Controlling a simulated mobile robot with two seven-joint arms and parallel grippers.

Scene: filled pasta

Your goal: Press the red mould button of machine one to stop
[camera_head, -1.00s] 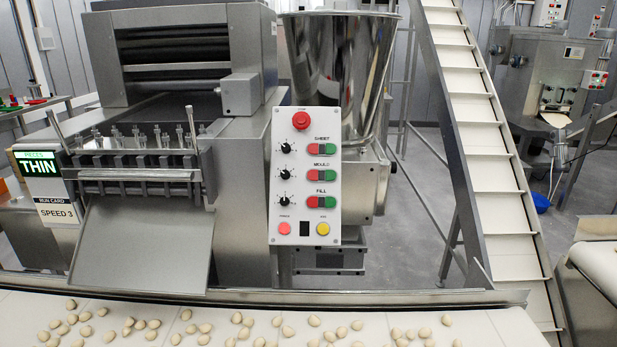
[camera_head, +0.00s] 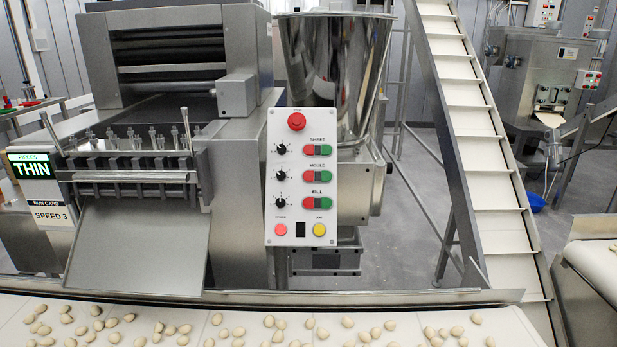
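The control panel (camera_head: 329,215) of the machine faces me near the middle of the view. Its MOULD row has a red button (camera_head: 309,176) on the left and a green button (camera_head: 326,176) on the right. The SHEET row is above it and the FILL row below it, each with a red and a green button. A large round red button (camera_head: 296,121) sits at the top of the panel. Neither of my grippers is in view, and nothing covers the panel.
A conveyor (camera_head: 120,312) with several pasta pieces runs across the front, between me and the panel. A display (camera_head: 36,166) at left reads PIECES THIN, above a SPEED 3 run card. An inclined conveyor (camera_head: 475,130) rises at right. A steel hopper (camera_head: 325,65) stands behind the panel.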

